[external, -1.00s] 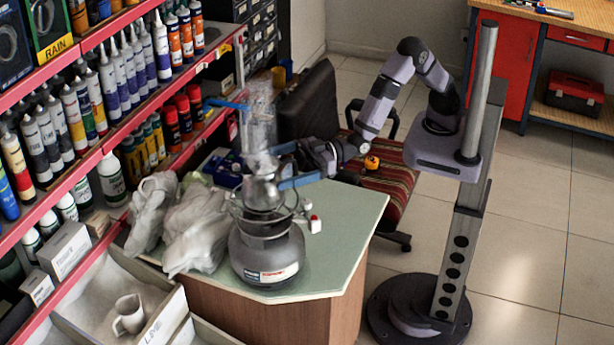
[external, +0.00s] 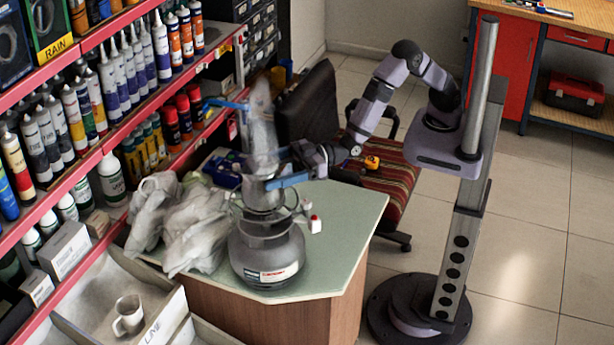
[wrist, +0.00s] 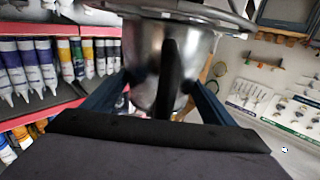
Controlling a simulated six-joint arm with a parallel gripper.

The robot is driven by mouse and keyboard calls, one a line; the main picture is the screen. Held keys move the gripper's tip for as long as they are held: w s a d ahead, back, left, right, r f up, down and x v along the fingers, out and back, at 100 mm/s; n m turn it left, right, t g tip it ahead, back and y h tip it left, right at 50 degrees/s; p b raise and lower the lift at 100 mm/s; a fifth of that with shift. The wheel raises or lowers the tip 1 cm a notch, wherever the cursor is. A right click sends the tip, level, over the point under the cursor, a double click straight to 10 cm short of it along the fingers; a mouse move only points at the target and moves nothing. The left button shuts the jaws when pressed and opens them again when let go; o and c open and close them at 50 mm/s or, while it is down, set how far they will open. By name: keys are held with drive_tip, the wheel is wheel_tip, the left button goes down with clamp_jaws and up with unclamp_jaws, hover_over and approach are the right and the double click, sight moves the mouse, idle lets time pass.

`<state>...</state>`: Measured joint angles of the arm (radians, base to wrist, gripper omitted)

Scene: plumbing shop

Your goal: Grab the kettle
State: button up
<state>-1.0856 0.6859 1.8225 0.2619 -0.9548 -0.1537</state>
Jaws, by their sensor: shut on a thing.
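The kettle (external: 262,197) is a silver metal vessel, at the top of a grey gas bottle (external: 268,258) in the external view. In the wrist view the kettle (wrist: 150,62) fills the upper middle, with a dark handle facing the camera and a broad rim above. My gripper (external: 284,181) reaches in from the right, and its blue fingers are shut on the kettle. In the wrist view the fingers stand on both sides of it. I cannot tell whether the kettle's base touches the burner, as the parts overlap and blur.
Crumpled grey plastic bags (external: 192,225) lie left of the gas bottle on the green counter (external: 335,235). A small white bottle with a red cap (external: 315,224) stands at right. A red shelf with tubes is left. The counter's front right is clear.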

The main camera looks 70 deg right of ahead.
drive_tip(key=shift+r, duration=0.45)
drive_tip(key=shift+r+b, duration=1.3)
drive_tip(key=shift+r, duration=3.35)
drive_tip(key=shift+r, duration=0.15)
